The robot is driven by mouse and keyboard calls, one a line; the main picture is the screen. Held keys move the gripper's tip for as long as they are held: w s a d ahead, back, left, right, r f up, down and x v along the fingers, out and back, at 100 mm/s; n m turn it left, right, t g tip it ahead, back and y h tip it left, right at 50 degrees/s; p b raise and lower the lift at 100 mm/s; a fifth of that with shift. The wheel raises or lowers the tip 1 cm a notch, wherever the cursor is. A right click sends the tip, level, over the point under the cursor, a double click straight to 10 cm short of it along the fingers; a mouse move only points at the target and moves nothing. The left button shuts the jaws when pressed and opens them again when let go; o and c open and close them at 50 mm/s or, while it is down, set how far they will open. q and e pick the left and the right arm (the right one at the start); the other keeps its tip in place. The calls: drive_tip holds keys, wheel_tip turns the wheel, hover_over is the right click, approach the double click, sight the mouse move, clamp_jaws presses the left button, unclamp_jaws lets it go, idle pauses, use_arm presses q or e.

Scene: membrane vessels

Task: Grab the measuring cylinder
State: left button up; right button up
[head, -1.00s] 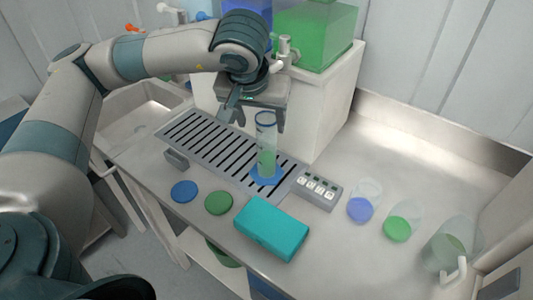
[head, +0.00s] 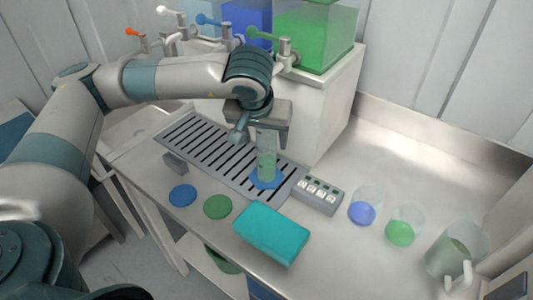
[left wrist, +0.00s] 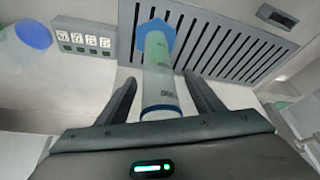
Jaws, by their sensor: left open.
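The measuring cylinder (head: 266,165) is clear with green liquid inside and a blue base. It stands upright on the slotted metal drip tray (head: 203,146). My left gripper (head: 262,138) is open and has come down around the top of the cylinder, whose rim is partly hidden. In the left wrist view the cylinder (left wrist: 158,75) lies between the two open fingers (left wrist: 160,98), with gaps on both sides. My right gripper is not in view.
A teal box (head: 271,233) and blue (head: 183,194) and green (head: 217,206) discs lie in front of the tray. A button panel (head: 320,195) is to its right. Beakers with blue (head: 363,210) and green (head: 402,230) contents and a clear jug (head: 455,252) stand further right. Taps and tanks are behind.

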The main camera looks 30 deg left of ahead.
use_arm(q)
drive_tip(key=x, duration=0.3)
drive_tip(key=shift+d+f, duration=0.1)
drive_tip(key=shift+f, duration=0.3)
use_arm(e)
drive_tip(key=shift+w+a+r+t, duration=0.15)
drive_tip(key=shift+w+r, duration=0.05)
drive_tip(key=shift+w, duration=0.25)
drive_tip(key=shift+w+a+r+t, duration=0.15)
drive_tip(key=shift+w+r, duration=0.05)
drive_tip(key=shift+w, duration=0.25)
use_arm(q)
drive_tip(key=shift+c, duration=0.2)
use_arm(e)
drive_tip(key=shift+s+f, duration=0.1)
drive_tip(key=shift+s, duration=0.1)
use_arm(q)
drive_tip(key=c, duration=1.3)
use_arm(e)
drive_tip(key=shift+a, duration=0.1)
use_arm(q)
drive_tip(key=shift+w+d+r+b, duration=0.1)
drive_tip(key=shift+b, duration=0.3)
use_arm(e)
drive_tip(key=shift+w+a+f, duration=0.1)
